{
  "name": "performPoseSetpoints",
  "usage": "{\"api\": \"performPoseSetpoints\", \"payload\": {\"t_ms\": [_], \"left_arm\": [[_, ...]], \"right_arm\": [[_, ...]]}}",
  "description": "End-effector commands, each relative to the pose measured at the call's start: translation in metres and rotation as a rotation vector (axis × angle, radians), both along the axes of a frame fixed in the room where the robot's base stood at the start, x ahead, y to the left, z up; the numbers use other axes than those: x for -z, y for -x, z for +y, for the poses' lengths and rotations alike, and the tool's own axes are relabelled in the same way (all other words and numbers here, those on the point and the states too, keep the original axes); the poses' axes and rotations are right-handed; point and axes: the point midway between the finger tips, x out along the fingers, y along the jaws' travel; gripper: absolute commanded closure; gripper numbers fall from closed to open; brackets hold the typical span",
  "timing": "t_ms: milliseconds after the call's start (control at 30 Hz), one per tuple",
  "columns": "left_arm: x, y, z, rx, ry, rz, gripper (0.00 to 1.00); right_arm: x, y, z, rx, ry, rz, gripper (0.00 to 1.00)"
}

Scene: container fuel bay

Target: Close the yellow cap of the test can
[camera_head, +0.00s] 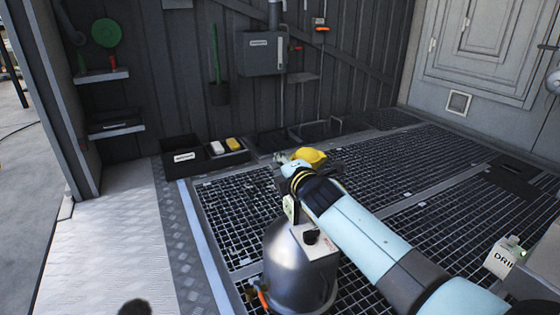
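My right arm reaches in from the lower right. My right gripper (283,161) is at its far end, over the grating, small and partly hidden by its own wrist. Its fingers are too small to tell open from shut. A rounded yellow thing (311,156), perhaps the yellow cap, shows just beside and behind the gripper. I cannot tell if they touch. The body below it is hidden by my arm. My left gripper is not in view.
A black bin (183,157) and a tray with a white and a yellow block (233,144) stand by the back wall. A grey box (262,53) hangs there. A white labelled box (503,258) is at right. The metal grating (232,208) has free room left of the gripper.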

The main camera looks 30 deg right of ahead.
Motion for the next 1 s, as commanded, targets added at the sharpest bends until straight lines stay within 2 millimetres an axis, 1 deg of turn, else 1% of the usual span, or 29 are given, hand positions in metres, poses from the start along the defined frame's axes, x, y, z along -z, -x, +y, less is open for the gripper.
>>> {"api": "performPoseSetpoints", "payload": {"t_ms": [433, 700, 1000], "left_arm": [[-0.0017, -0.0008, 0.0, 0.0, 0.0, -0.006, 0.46], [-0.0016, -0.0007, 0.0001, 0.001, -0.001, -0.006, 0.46], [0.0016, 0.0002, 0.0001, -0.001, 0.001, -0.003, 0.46]], "right_arm": [[-0.0005, -0.0006, -0.0023, 0.001, 0.005, 0.0, 1.0], [0.0001, -0.0004, -0.0011, 0.001, 0.001, 0.0, 0.66], [0.0002, 0.0025, -0.0004, 0.001, 0.0, 0.0, 0.66]]}}
